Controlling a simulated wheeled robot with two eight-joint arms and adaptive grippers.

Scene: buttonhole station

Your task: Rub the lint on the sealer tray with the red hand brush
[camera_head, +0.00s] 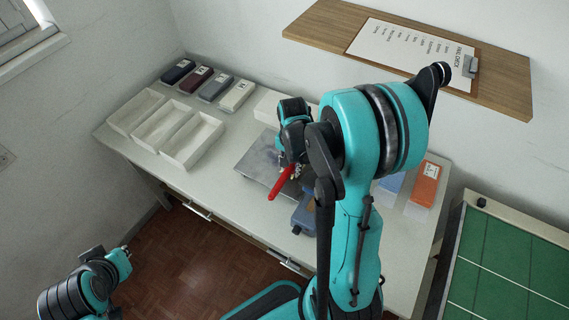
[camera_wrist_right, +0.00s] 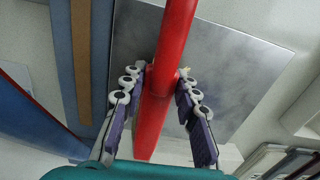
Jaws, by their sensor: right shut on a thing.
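The red hand brush (camera_head: 281,183) shows in the head view as a red handle slanting down-left from my right gripper (camera_head: 293,167). In the right wrist view the red brush (camera_wrist_right: 178,40) runs between both fingers of my right gripper (camera_wrist_right: 165,95), which is shut on it. The sealer tray (camera_head: 250,164) is a grey metal plate under the gripper. In the right wrist view the tray (camera_wrist_right: 235,65) has cloudy grey patches; I cannot tell lint from sheen. Whether the brush touches the tray is hidden. My left gripper (camera_head: 124,251) is low at the left, away from the table.
White open bins (camera_head: 168,130) stand at the table's left, with several coloured boxes (camera_head: 195,79) behind. A blue-grey device (camera_head: 303,216) sits beside the tray. An orange-topped box (camera_head: 425,184) is at the right. A wooden shelf (camera_head: 330,27) overhangs the back. The front left tabletop is clear.

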